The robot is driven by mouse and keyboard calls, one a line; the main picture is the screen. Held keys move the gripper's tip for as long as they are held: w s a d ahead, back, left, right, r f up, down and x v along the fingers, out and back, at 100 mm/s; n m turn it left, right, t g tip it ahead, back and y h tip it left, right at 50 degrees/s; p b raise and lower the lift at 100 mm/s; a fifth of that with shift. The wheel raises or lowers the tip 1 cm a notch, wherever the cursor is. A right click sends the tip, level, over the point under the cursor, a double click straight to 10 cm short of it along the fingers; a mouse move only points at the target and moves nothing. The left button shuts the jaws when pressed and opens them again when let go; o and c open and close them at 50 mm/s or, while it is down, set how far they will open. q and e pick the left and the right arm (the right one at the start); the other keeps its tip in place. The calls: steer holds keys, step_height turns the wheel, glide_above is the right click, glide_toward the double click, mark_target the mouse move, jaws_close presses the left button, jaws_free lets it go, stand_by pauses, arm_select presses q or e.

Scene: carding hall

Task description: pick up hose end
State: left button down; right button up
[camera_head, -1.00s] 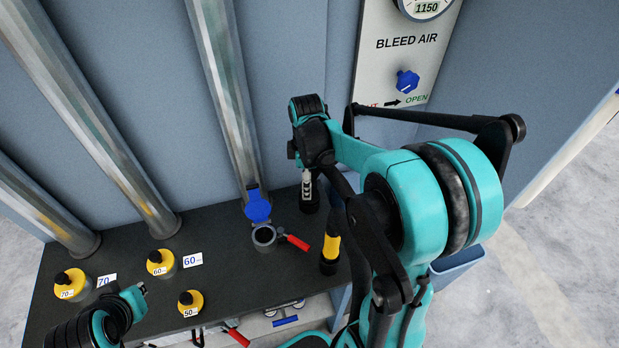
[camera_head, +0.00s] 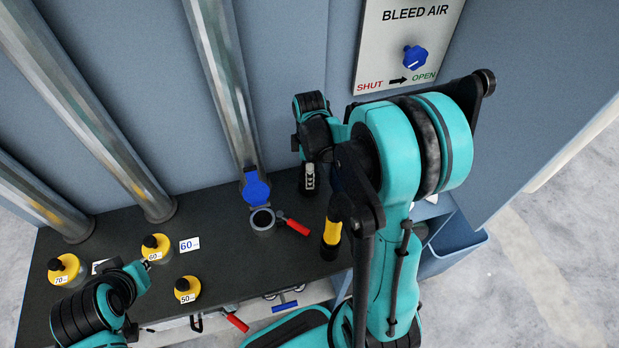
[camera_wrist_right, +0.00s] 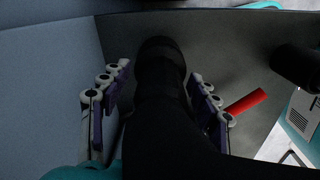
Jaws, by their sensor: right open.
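A thick black cylinder, apparently the hose end (camera_wrist_right: 160,75), lies between the two fingers of my right gripper (camera_wrist_right: 155,103) in the right wrist view. The fingers are apart, one on each side; I cannot tell whether either touches it. In the head view my right gripper (camera_head: 310,177) points down at the back of the dark bench, near the wall, and its arm hides much there. My left gripper (camera_head: 142,272) is at the lower left beside the yellow-topped weights; its jaws are too small to read.
The dark bench (camera_head: 220,225) carries a grey ring port with a red handle (camera_head: 292,226), a black-and-yellow cylinder (camera_head: 331,232) and yellow-topped weights (camera_head: 187,289). Metal pipes (camera_head: 225,85) rise behind. A bleed air panel with a blue knob (camera_head: 415,57) is on the wall.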

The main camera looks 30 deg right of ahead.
jaws_close()
stand_by(0.3)
